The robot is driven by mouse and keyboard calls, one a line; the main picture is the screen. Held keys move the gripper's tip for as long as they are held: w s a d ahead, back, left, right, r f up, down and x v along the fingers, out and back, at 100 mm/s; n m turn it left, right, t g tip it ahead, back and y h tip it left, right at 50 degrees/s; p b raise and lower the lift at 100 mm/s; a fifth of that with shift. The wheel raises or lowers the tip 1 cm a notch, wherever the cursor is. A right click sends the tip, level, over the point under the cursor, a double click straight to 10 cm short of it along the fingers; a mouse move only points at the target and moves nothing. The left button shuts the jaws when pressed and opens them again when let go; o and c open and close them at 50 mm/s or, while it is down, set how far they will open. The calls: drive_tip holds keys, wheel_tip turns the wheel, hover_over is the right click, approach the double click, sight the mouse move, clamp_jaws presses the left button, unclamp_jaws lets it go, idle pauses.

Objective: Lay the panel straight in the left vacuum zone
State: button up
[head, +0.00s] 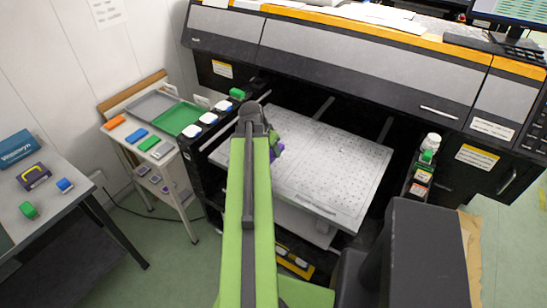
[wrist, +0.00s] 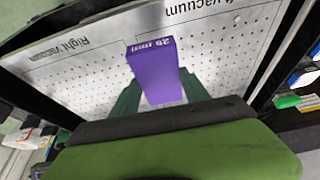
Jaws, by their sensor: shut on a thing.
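My gripper (wrist: 160,92) has its two dark green fingers closed on the sides of a purple panel (wrist: 154,66) with small printed letters at its far end. In the head view the gripper (head: 274,143) and a sliver of the purple panel (head: 278,155) show beside my arm, over the bed's left part. The white perforated bed (head: 335,165) carries printed labels. In the wrist view the left vacuum zone (wrist: 228,52) is on the right, behind the panel, and the right vacuum zone (wrist: 75,75) is on the left. I cannot tell whether the panel touches the bed.
The large printer (head: 360,60) stands over the bed's far side. Bottles stand along both sides, including a white one (head: 431,141) at the right. A cart (head: 160,140) with a green tray (head: 180,119) and a grey table (head: 55,190) stand left. Much of the bed is bare.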

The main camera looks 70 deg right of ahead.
drive_tip(key=shift+w+a+f, duration=0.1)
drive_tip(key=shift+a, duration=0.6)
drive_tip(key=w+d+f+b, duration=0.2)
drive_tip(key=d, duration=0.1)
drive_tip(key=w+d+f+b, duration=0.2)
drive_tip(key=d, duration=0.1)
drive_tip(key=w+d+f+b, duration=0.3)
drive_tip(key=shift+d, duration=0.25)
wheel_tip(320, 180, down, 4)
drive_tip(key=b, duration=0.4)
drive_tip(key=shift+f, duration=0.25)
drive_tip(key=shift+r, duration=0.25)
drive_tip(key=shift+f, duration=0.2)
drive_tip(key=o, duration=1.4)
drive_tip(key=shift+r, duration=0.1)
